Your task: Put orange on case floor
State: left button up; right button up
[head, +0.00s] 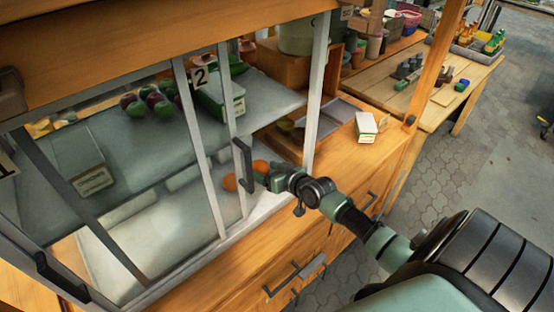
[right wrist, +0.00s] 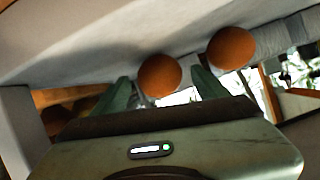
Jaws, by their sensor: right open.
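Two oranges are low inside the glass-fronted case, by the door handle. One orange (head: 230,182) shows left of the handle, the other orange (head: 260,167) just right of it. The second orange (right wrist: 231,48) is to the right, outside the fingers. The pale case floor (head: 150,235) is seen through the glass. My left gripper is not in view.
A shelf (head: 130,125) above holds dark red and green fruit (head: 150,100) and a green box (head: 222,95). A small white box (head: 366,126) stands on the wooden counter to the right.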

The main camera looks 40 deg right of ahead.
jog(key=v, duration=1)
jog(key=shift+s+r, duration=0.2)
jog(key=shift+s, duration=0.15)
jog(key=shift+c, duration=0.3)
dwell(0.4)
